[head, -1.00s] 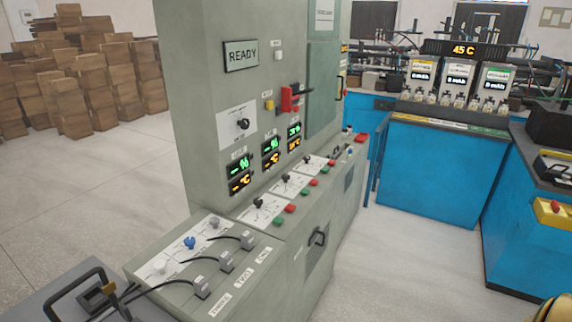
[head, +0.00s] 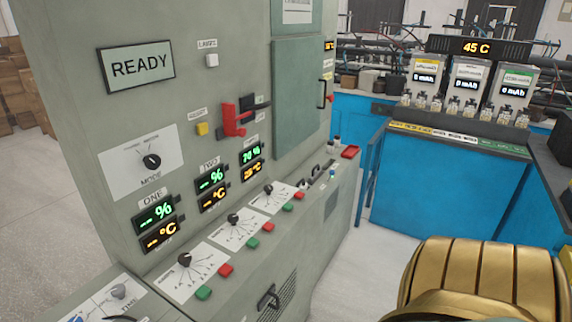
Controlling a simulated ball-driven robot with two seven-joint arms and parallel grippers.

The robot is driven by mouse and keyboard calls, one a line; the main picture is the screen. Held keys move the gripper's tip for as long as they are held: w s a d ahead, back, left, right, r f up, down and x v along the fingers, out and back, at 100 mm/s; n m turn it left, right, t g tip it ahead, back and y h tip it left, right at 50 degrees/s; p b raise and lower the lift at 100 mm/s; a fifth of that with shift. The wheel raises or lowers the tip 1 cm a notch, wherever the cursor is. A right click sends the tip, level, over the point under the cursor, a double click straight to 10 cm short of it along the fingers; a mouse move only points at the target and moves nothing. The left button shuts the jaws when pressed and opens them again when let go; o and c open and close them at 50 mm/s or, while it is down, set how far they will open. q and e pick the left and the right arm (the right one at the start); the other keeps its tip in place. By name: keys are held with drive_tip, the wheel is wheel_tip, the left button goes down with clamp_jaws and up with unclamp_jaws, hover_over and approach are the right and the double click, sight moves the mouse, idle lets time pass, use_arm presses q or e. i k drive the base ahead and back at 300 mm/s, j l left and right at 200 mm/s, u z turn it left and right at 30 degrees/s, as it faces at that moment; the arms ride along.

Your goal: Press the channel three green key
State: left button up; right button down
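A sloped ledge on the grey cabinet (head: 215,110) carries three channel panels, each with a black knob, a green key and a red key. The farthest panel, below the third display pair, has the small green key (head: 287,208) with a red key (head: 299,195) just beyond it. The third display (head: 251,155) reads about 70 % in green, with an amber temperature readout below. Displays one (head: 154,214) and two (head: 210,179) show dashes. Neither gripper shows. A gold, ribbed part of my arm fills the bottom right, well apart from the keys.
Channel one's green key (head: 204,293) and channel two's green key (head: 253,244) are nearer. A red switch handle (head: 233,121) and a cabinet door handle (head: 322,94) stick out. Blue benches (head: 420,185) stand behind; floor lies between.

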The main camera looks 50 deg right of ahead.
sight(287, 206)
drive_tip(key=l, duration=2.05)
drive_tip(key=i+u, duration=0.05)
drive_tip(key=i, duration=0.05)
